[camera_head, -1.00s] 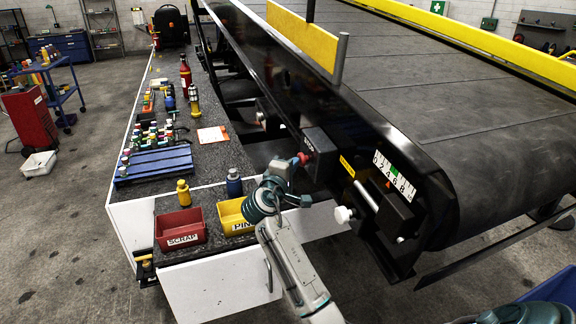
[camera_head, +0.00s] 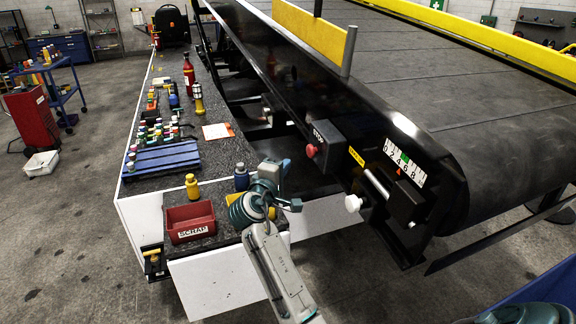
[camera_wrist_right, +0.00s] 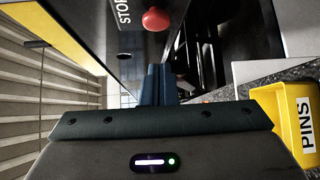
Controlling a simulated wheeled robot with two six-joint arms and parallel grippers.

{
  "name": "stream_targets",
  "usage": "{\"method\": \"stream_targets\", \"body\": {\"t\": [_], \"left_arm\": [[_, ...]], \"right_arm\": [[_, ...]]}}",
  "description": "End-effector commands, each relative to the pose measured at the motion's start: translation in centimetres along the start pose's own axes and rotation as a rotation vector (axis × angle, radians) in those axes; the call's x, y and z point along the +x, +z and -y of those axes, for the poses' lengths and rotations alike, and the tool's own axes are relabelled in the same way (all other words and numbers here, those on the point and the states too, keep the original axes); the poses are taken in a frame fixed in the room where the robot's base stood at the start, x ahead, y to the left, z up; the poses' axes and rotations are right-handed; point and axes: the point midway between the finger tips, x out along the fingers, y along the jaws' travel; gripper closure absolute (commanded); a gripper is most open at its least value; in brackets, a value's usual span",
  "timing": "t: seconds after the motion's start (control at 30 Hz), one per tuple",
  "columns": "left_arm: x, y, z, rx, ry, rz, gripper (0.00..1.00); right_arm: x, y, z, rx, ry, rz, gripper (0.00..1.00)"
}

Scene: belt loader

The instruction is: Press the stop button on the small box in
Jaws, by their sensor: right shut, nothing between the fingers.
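The small black box (camera_head: 328,147) is mounted on the side of the belt frame. Its label reads STOP and it carries a round red stop button (camera_head: 311,151). The button also shows at the top of the right wrist view (camera_wrist_right: 155,19), beside the STOP lettering. My right gripper (camera_head: 285,166) is left of the button and slightly lower in the head view, with a visible gap between them. Its blue fingers (camera_wrist_right: 157,84) are shut and empty. Nothing covers the button. My left gripper is not in view.
A red SCRAP bin (camera_head: 190,222) and a yellow PINS bin (camera_wrist_right: 297,125) stand on the bench, with a yellow bottle (camera_head: 192,187) and a blue one (camera_head: 241,178) behind. A white knob (camera_head: 353,203) sticks out right of the box. The belt (camera_head: 480,110) lies beyond.

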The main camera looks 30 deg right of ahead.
Motion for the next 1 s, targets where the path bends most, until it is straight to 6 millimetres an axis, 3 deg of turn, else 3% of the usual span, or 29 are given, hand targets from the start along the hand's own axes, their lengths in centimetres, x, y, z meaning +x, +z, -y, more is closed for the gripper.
{"method": "stream_targets", "body": {"t": [0.17,0.33,0.57,1.0], "left_arm": [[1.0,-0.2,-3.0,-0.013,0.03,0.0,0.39],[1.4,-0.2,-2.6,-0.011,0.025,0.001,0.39],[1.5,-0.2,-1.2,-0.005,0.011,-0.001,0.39],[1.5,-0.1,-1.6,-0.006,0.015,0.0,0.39]], "right_arm": [[-3.0,-0.1,0.3,0.006,-0.003,-0.002,1.0],[-4.8,-0.1,0.2,0.004,-0.002,-0.002,1.0],[-5.5,0.0,0.0,0.001,0.0,0.0,1.0],[-5.5,0.0,0.0,0.001,0.0,0.0,1.0]]}}
